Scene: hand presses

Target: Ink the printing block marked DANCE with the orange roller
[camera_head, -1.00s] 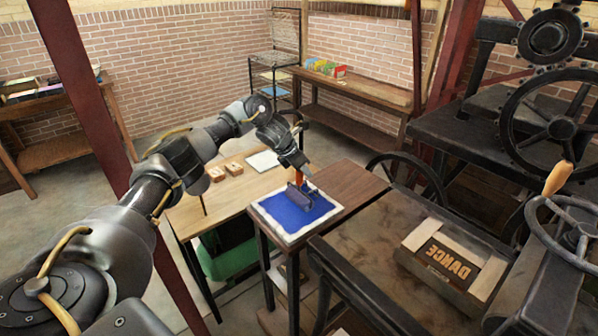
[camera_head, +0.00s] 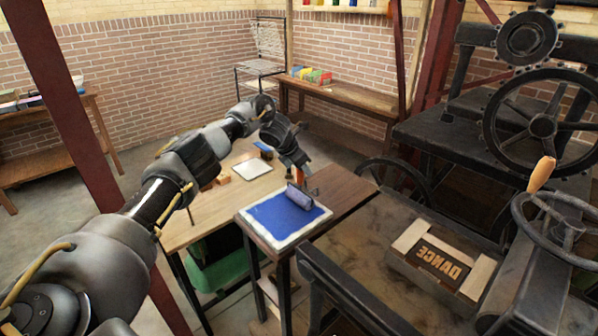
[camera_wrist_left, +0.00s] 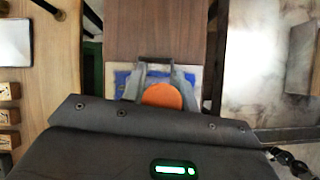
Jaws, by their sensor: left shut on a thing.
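My left gripper (camera_head: 292,160) is shut on the orange handle (camera_head: 298,175) of the roller, above the small dark table. The orange handle also shows end-on between the jaws in the left wrist view (camera_wrist_left: 162,96). The roller's blue-stained cylinder (camera_head: 300,197) is over the back right part of the blue ink slab (camera_head: 262,221); I cannot tell whether it touches. The block marked DANCE (camera_head: 442,262), its letters mirrored and tan on a dark face, lies between pale wooden strips on the press bed at right, apart from the roller. My right gripper is out of view.
The press bed (camera_head: 365,232) is beside the slab's table, with a wheel and wooden-handled crank (camera_head: 541,174) at its right. A light table (camera_head: 235,192) with wooden blocks and a white sheet (camera_head: 251,168) stands behind left. A red post (camera_head: 62,110) rises at left.

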